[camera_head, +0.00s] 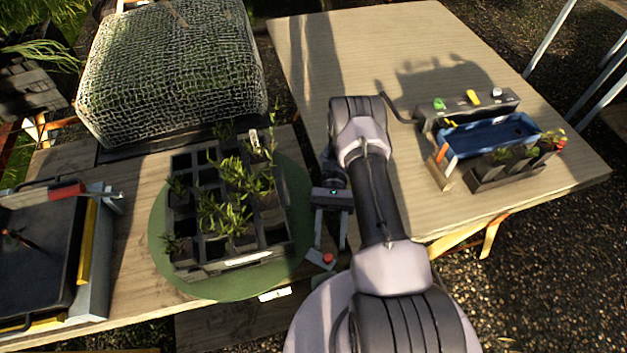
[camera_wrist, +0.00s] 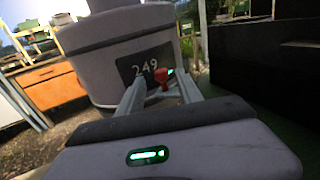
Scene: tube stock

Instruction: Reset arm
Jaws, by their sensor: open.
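My arm reaches up the middle of the head view and folds back. My gripper (camera_head: 330,240) points down beside the right edge of the black plant tray (camera_head: 285,235), in the gap between the two tables. In the wrist view the two grey fingers of my gripper (camera_wrist: 160,86) stand apart with nothing held between them. A red knob (camera_wrist: 162,76) shows beyond the fingers, in front of a grey body marked 249. I cannot tell how far the fingertips are from the knob.
The tray of seedlings sits on a round green mat (camera_head: 160,235) on the left table. A mesh-covered crate (camera_head: 170,70) stands behind it, and a dark case (camera_head: 35,265) at left. The right table (camera_head: 400,35) holds a blue bin (camera_head: 485,137) and a small planter; its back is clear.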

